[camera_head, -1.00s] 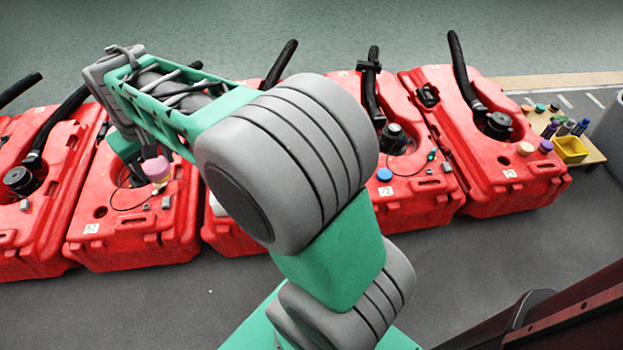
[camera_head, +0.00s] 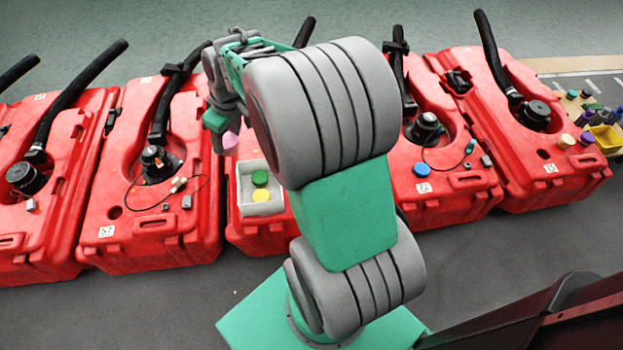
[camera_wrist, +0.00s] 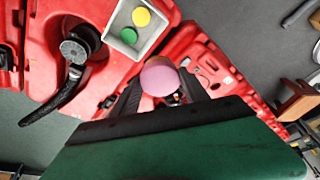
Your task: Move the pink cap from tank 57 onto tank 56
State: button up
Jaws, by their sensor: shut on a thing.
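My gripper (camera_head: 222,122) is shut on the pink cap (camera_head: 230,141) and holds it in the air. In the head view it appears between tank 57 (camera_head: 125,215) and the red tank to its right (camera_head: 238,226). The wrist view shows the pink cap (camera_wrist: 158,77) between the two dark fingers of my gripper (camera_wrist: 158,92). Tank 57 has its number tag at the front left; a black fitting with a hose and a thin cord show on its top. I cannot read a 56 tag on any tank; my arm hides much of the middle tank.
A grey tray (camera_head: 262,208) with a green cap (camera_head: 260,178) and a yellow cap (camera_head: 261,195) sits on the middle tank. A blue cap (camera_head: 421,169) lies on tank 72 (camera_head: 450,205). A side table with a yellow bin (camera_head: 607,138) stands at far right. Grey floor in front is clear.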

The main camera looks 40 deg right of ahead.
jog(key=s+d+f+n+b, duration=0.1)
jog(key=s+d+f+n, duration=0.15)
jog(key=f, duration=0.35)
jog(key=s+d+f+n+y+b, duration=0.1)
jog(key=s+d+f+b, duration=0.15)
jog(key=f, duration=0.35)
jog(key=s+d+f+n+b, duration=0.1)
jog(key=s+d+f+n, duration=0.1)
jog(key=s+d+f, duration=0.25)
jog(key=shift+g, duration=0.3)
jog(key=w+d+f+b, duration=0.1)
jog(key=d+f, duration=0.2)
jog(key=d, duration=0.1)
jog(key=w+d+f+b, duration=0.2)
jog(key=d+f, duration=0.2)
jog(key=w+d+f+b, duration=0.1)
jog(key=d+f+b, duration=0.1)
jog(key=d+f, duration=0.1)
jog(key=shift+w+d+f, duration=0.15)
jog(key=shift+w+d, duration=0.2)
jog(key=shift+d, duration=0.1)
jog(key=shift+d+f+b, duration=0.15)
jog(key=shift+f+b, duration=0.4)
jog(key=shift+f, duration=0.35)
jog(key=shift+d+f+b, duration=0.1)
jog(key=shift+f+b, duration=0.45)
jog(key=shift+f, duration=0.3)
jog(key=shift+f, duration=0.15)
jog(key=o, duration=1.6)
